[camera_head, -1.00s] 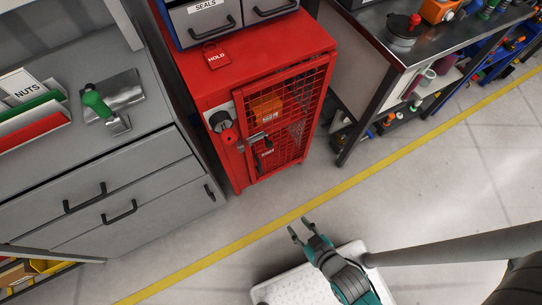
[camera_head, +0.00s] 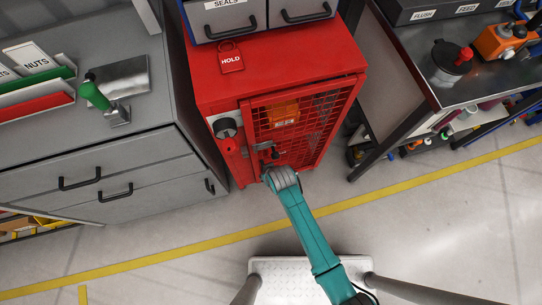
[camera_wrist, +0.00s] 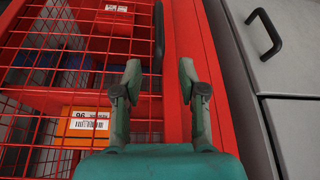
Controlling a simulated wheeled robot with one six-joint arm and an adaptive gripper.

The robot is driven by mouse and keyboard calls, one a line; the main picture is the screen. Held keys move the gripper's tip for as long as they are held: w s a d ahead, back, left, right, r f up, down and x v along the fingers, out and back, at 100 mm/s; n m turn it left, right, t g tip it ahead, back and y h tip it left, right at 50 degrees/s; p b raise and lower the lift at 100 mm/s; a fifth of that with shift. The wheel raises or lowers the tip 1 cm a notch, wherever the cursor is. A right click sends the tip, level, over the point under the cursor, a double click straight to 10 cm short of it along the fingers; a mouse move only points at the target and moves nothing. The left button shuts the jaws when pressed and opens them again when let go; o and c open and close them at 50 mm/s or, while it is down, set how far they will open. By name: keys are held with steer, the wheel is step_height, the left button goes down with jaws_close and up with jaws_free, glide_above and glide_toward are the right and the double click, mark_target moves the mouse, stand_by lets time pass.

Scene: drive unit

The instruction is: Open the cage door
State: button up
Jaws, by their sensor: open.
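The red cage door (camera_head: 319,118) is a wire-mesh door in a red cabinet (camera_head: 215,95), and it looks shut in its frame. A dark handle or latch (camera_head: 270,153) sits near its left edge. My gripper (camera_head: 266,174) is at the lower left of the door, just below that latch, its fingers mostly hidden by my wrist. In the wrist view my gripper (camera_wrist: 160,76) is open and empty, with its fingers either side of the door's edge strip. A dark upright handle (camera_wrist: 159,32) lies ahead between the fingertips; I cannot tell whether they touch it.
A grey drawer cabinet (camera_head: 130,165) stands close on the left. A steel-topped workbench (camera_head: 420,75) is on the right. Orange boxes (camera_wrist: 86,127) are behind the mesh. A round knob (camera_head: 226,127) is on the cabinet's front left.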

steer(key=x, duration=1.1)
steer(key=shift+w+r, duration=0.1)
steer(key=shift+w, duration=0.05)
jaws_close()
